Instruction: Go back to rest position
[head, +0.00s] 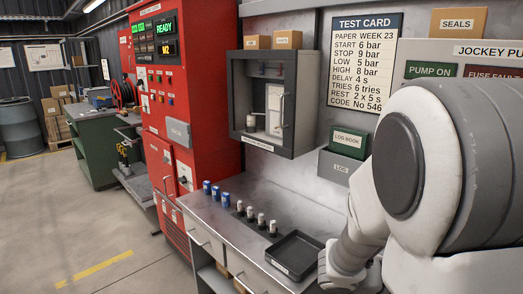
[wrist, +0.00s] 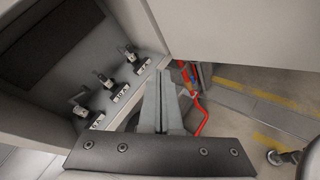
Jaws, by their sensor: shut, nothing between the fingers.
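My gripper (wrist: 160,78) shows in the wrist view, with its two grey fingers side by side and no gap visible between them. It holds nothing. It is beside a grey panel (wrist: 60,60) with several small levers on its face, such as one at the right end (wrist: 131,55). I cannot tell whether the fingers touch the panel. In the head view my white and grey arm fills the right side, and the fingertips are not visible there.
A metal counter (head: 225,198) holds blue cans (head: 216,193), several small white-topped items (head: 261,221) and a black tray (head: 295,255). A grey open cabinet (head: 238,95) is on the wall. A log book box (head: 348,142) is close to my arm. The floor (head: 80,225) at left is clear.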

